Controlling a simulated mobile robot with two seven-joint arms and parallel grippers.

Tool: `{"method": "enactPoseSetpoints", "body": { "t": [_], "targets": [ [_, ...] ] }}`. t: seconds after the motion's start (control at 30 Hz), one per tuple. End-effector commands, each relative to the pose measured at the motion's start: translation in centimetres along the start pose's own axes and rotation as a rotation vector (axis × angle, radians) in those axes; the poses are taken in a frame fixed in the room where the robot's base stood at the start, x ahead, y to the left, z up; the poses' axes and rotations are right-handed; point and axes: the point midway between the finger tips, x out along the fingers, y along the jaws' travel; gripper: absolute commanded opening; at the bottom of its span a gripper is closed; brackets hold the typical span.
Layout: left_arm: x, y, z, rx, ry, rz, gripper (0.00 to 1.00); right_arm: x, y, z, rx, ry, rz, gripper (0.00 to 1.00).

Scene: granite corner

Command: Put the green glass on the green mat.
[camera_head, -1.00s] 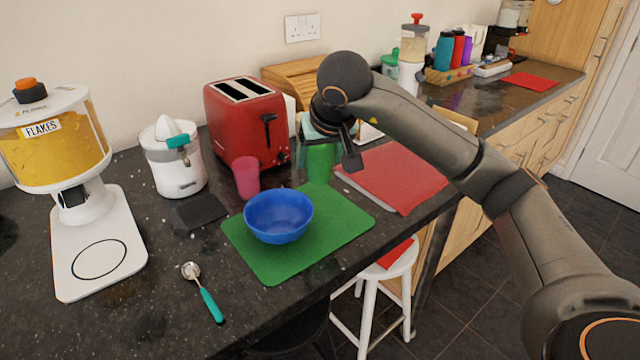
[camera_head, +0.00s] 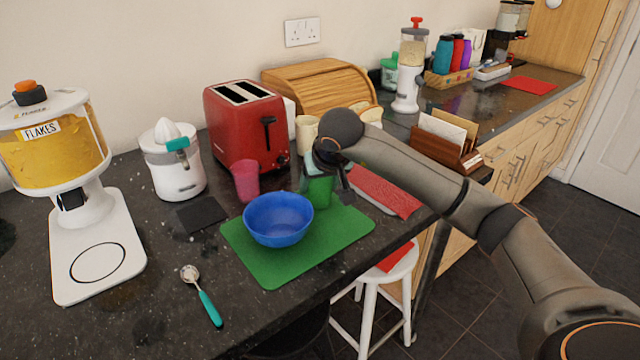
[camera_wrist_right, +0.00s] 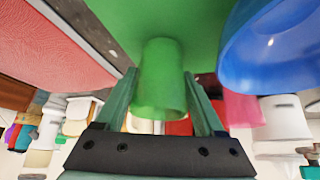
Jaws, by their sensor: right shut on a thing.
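My right gripper (camera_head: 330,184) is shut on the green glass (camera_head: 319,191), which is upright over the back right part of the green mat (camera_head: 338,237). In the right wrist view the glass (camera_wrist_right: 160,80) stands between the two fingers (camera_wrist_right: 163,108), with the mat (camera_wrist_right: 180,18) filling the picture beyond its base. I cannot tell whether the base touches the mat or is just above it. A blue bowl (camera_head: 278,220) sits on the mat to the left of the glass, close but apart. My left gripper is out of view.
A pink glass (camera_head: 246,181) and a red toaster (camera_head: 247,126) stand behind the mat. A red cloth (camera_head: 385,191) lies to the right of the gripper. A dark coaster (camera_head: 201,214) and a teal-handled spoon (camera_head: 203,296) lie left of the mat. The mat's front right is clear.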

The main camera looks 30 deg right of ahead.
Motion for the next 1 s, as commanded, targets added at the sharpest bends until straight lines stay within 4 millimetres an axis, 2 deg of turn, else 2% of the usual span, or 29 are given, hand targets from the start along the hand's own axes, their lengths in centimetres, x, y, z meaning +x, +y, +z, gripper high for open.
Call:
{"method": "enactPoseSetpoints", "body": {
  "t": [0.1,0.13,0.37,0.6,0.73,0.87,1.0],
  "targets": [
    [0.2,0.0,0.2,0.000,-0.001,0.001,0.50,0.3,0.0,0.2,0.000,0.001,0.000,0.09],
    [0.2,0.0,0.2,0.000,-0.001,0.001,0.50,0.3,0.0,0.2,0.000,0.000,0.001,0.72],
    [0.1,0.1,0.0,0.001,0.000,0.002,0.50,0.2,0.0,0.2,0.000,0.000,0.001,0.98],
    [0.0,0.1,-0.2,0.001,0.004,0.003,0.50,0.2,0.0,0.1,0.000,-0.001,0.000,1.00],
    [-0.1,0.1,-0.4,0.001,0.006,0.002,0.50,-0.6,0.0,-0.1,0.000,0.001,0.000,1.00],
    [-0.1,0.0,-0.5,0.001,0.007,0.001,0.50,-2.7,0.0,-0.2,0.000,0.004,0.000,1.00],
    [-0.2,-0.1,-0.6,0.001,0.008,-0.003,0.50,-5.9,0.0,-0.2,0.000,0.004,0.000,1.00]
  ]
}}
